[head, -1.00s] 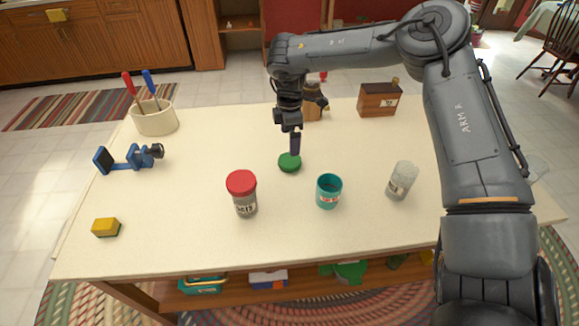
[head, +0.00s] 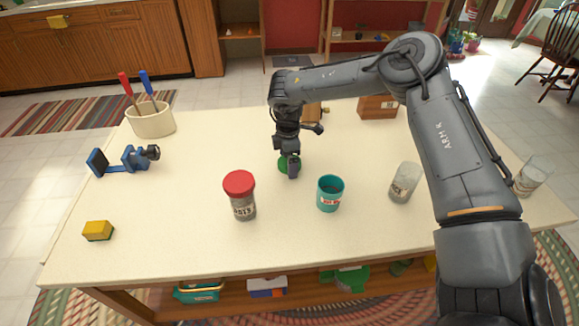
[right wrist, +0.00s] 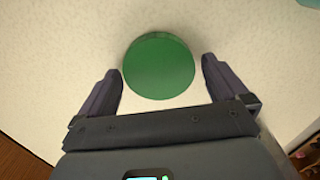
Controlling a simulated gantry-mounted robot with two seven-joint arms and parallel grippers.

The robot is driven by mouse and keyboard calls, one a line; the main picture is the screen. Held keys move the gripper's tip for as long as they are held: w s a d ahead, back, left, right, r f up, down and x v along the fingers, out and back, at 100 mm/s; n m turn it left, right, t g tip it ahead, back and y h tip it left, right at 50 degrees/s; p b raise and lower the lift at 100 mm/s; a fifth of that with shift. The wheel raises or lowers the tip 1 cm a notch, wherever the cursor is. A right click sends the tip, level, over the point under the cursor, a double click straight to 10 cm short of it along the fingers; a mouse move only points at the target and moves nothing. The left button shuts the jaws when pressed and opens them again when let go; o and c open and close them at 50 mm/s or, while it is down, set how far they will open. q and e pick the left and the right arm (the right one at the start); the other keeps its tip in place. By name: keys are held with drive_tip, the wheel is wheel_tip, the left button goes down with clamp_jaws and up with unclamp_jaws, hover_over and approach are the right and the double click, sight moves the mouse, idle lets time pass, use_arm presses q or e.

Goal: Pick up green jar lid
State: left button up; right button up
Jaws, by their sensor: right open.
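The green jar lid (head: 284,164) lies flat on the cream table, partly hidden behind my right gripper in the head view. In the right wrist view the round green lid (right wrist: 159,66) shows whole, just ahead of and between the two fingertips. My right gripper (head: 291,170) points down at the lid. Its fingers (right wrist: 162,80) are open, one on each side of the lid, with a gap on both sides. I cannot tell whether the fingertips touch the table. My left gripper is not in view.
A red-lidded jar (head: 241,197) and a teal cup (head: 330,193) stand in front of the lid. A glass jar (head: 404,182) is to the right. A crock with tools (head: 151,120), a blue clamp (head: 125,160) and a yellow sponge (head: 98,230) are at left.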

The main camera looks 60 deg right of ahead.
drive_tip(key=shift+c, duration=0.2)
drive_tip(key=c, duration=0.9)
drive_tip(key=shift+r, duration=0.15)
